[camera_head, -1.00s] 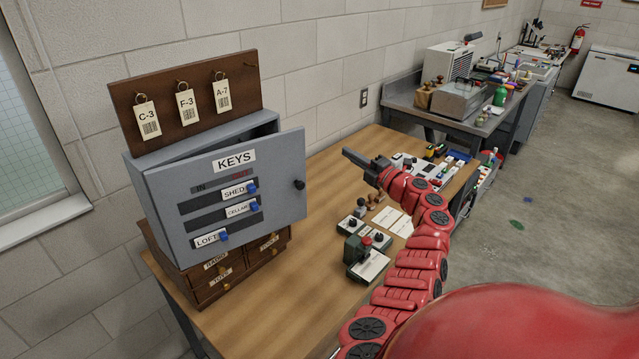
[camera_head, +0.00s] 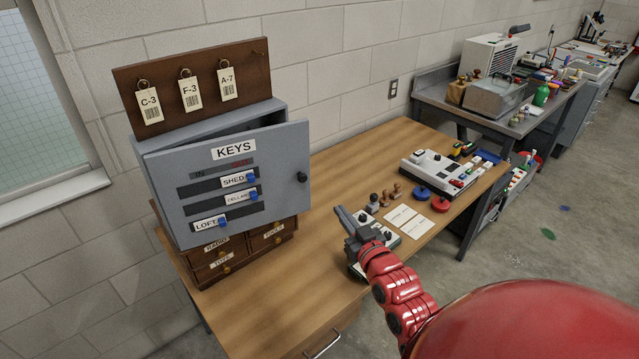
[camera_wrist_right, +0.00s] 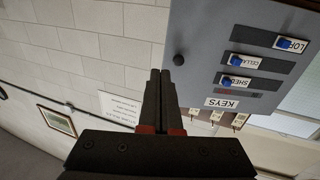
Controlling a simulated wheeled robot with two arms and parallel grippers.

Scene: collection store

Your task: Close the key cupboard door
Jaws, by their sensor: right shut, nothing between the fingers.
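The grey key cupboard (camera_head: 139,185) stands on a small wooden drawer unit. Its door (camera_head: 280,150), labelled KEYS, is partly open, with a dark gap along the top and its free edge at the right. A black knob (camera_head: 302,178) sits near that edge. My left gripper is not in view.
The drawer unit (camera_head: 205,272) is under the cupboard. A board with key tags (camera_head: 190,58) rises behind. Stamps (camera_head: 385,194), white cards (camera_head: 408,221) and a white device (camera_head: 437,170) lie on the wooden table (camera_head: 265,315). The table between cupboard and gripper is clear.

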